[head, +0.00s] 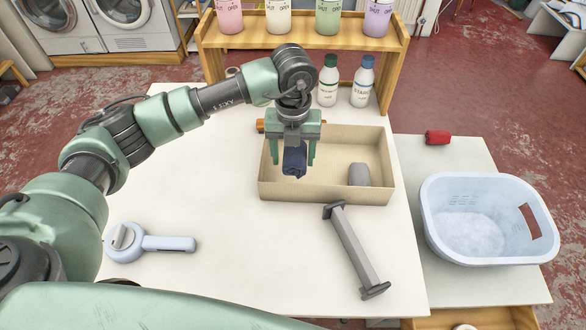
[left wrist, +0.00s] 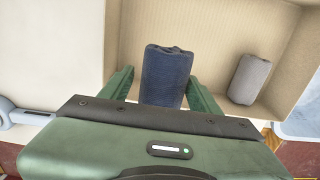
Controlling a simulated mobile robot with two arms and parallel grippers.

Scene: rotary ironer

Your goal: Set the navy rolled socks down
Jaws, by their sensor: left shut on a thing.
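The navy rolled socks (head: 294,159) are a dark blue bundle between the two green fingers of my left gripper (head: 292,163). The gripper is shut on them and points down over the left part of an open tan box (head: 325,190). In the left wrist view the navy rolled socks (left wrist: 167,75) show between the fingers, with the box floor (left wrist: 215,35) behind them. I cannot tell whether they touch the floor. A grey roll (head: 360,174) lies in the right part of the box, apart from the socks. My right gripper is not in view.
A grey bar with end plates (head: 352,250) lies in front of the box. A pale blue handled tool (head: 150,243) lies at left. Two white bottles (head: 328,90) stand behind. A red roll (head: 437,137) and a laundry basket (head: 440,222) are at right.

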